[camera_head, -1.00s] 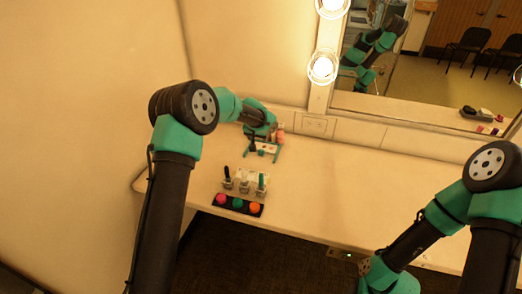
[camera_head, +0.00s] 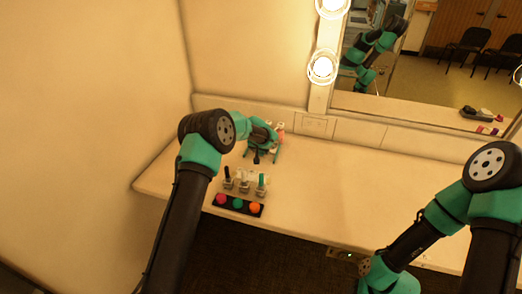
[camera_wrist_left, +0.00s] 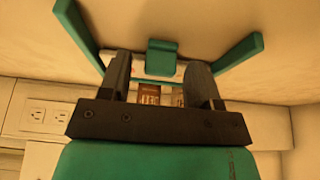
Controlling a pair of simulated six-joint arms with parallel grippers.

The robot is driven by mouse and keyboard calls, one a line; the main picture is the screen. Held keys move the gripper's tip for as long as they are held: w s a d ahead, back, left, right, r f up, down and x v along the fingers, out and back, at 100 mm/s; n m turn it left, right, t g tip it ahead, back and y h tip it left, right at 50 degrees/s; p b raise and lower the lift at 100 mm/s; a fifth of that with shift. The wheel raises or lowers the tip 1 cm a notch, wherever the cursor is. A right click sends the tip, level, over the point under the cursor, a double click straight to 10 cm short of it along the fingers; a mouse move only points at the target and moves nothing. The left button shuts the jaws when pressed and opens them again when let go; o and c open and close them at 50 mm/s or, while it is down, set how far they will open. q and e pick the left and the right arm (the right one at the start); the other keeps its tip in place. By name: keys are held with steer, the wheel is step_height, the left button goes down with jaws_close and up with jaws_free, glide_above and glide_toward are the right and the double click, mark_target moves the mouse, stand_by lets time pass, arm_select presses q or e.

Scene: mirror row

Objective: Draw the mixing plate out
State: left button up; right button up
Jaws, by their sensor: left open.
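A pale plate (camera_wrist_left: 142,67) with a teal tab (camera_wrist_left: 160,57) on it shows in the left wrist view, between two slanting teal arms of a holder (camera_wrist_left: 240,54). I take it for the mixing plate. In the head view the teal holder (camera_head: 278,153) stands near the wall, and my left gripper hides most of the plate. My left gripper (camera_head: 258,157) is open. In the left wrist view its dark fingers (camera_wrist_left: 159,62) stand on either side of the tab, with gaps; contact cannot be told.
Several small bottles with brushes (camera_head: 244,186) stand in front of the holder. A black strip (camera_head: 239,205) with coloured pads lies near the front edge. Red-topped items (camera_head: 280,127) stand behind the holder. The counter's middle (camera_head: 330,190) is clear. A mirror (camera_head: 430,70) rises behind.

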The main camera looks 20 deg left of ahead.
arm_select(q)
jaws_close()
stand_by(0.4)
